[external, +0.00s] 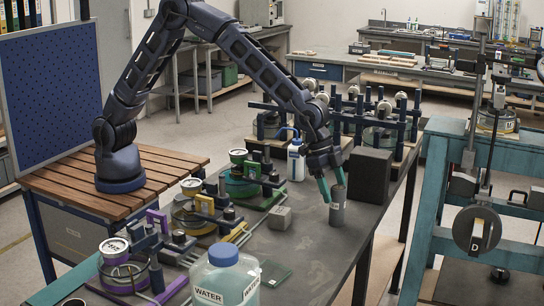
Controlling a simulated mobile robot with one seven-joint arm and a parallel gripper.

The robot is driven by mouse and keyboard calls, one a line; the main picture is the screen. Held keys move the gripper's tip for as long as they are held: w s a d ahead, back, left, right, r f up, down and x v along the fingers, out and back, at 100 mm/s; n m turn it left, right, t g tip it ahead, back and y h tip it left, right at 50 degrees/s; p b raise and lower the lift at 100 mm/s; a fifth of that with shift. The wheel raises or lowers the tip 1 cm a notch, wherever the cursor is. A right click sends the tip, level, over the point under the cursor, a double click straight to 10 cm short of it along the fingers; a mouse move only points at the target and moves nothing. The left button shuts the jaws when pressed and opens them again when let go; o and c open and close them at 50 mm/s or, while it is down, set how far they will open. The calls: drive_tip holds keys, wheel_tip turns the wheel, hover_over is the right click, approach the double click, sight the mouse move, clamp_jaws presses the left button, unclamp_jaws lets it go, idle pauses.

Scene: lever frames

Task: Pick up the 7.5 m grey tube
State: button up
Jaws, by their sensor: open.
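A small dark grey upright cylinder (338,209), which looks like the grey tube, stands on the dark bench top. A small light mark shows on its side, too small to read. My gripper (334,192) points down at the top of this cylinder. Its two teal fingers are apart, one at the left of the cylinder's top and one over or behind it. I cannot tell whether either finger touches it. The cylinder stands on the bench.
A dark block (370,177) stands close behind the cylinder at the right. A small grey block (280,218) lies to the left. A white wash bottle (296,162) stands behind. A WATER bottle (225,280) is in front. Several clamp fixtures line the bench's left and back.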

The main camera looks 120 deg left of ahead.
sight(340, 201)
drive_tip(key=x, duration=0.4)
drive_tip(key=shift+w+a, duration=0.2)
drive_tip(key=shift+w, duration=0.1)
drive_tip(key=shift+c, duration=0.4)
drive_tip(key=c, duration=1.1)
